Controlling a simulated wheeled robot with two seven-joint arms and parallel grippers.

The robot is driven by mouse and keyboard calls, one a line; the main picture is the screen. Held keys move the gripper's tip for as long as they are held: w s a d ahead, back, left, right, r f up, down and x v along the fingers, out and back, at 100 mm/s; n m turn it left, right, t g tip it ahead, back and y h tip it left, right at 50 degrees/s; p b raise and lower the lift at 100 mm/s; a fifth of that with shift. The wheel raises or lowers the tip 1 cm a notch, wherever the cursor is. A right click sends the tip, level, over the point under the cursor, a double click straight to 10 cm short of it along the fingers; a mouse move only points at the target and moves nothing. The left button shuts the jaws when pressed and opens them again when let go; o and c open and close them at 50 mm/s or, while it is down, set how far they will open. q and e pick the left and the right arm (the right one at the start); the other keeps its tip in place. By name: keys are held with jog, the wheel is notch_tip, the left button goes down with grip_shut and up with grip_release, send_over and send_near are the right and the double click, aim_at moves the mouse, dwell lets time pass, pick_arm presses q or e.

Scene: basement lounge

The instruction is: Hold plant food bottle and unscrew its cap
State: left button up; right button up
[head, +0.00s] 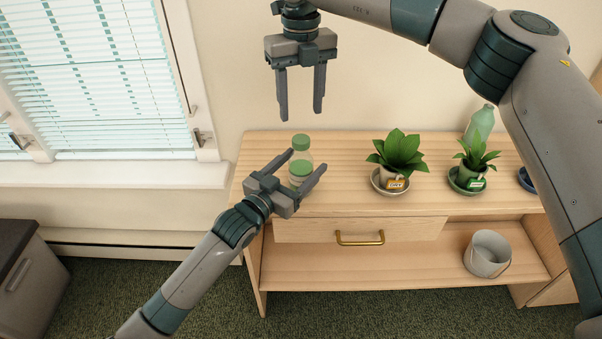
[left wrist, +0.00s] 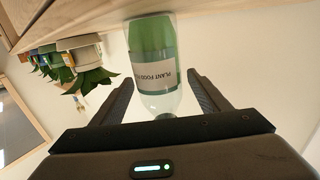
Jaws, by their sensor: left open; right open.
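The plant food bottle (head: 300,172) is a clear bottle with green contents, a pale label and a green cap (head: 301,142). It stands upright on the left part of the wooden sideboard top. My left gripper (head: 308,159) is open, its fingers reaching to either side of the bottle from the front. My right gripper (head: 300,114) is open and empty, pointing down above the cap with a gap.
The sideboard (head: 340,194) also holds a potted plant (head: 399,153), a second potted plant (head: 475,160) on a green saucer, and a green bottle (head: 480,122) behind it. A grey bucket (head: 487,254) sits on the lower shelf. A window (head: 90,80) is at the left.

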aim_at(301, 139)
pick_arm(q)
grip_shut()
pick_arm(e)
jog(key=m, duration=0.6)
pick_arm(q)
jog(key=shift+f, duration=0.1)
pick_arm(e)
jog(key=m, duration=0.7)
jog(key=shift+m, duration=0.3)
jog(key=shift+f, duration=0.15)
jog(key=shift+f, duration=3.85)
jog(key=c, duration=1.1)
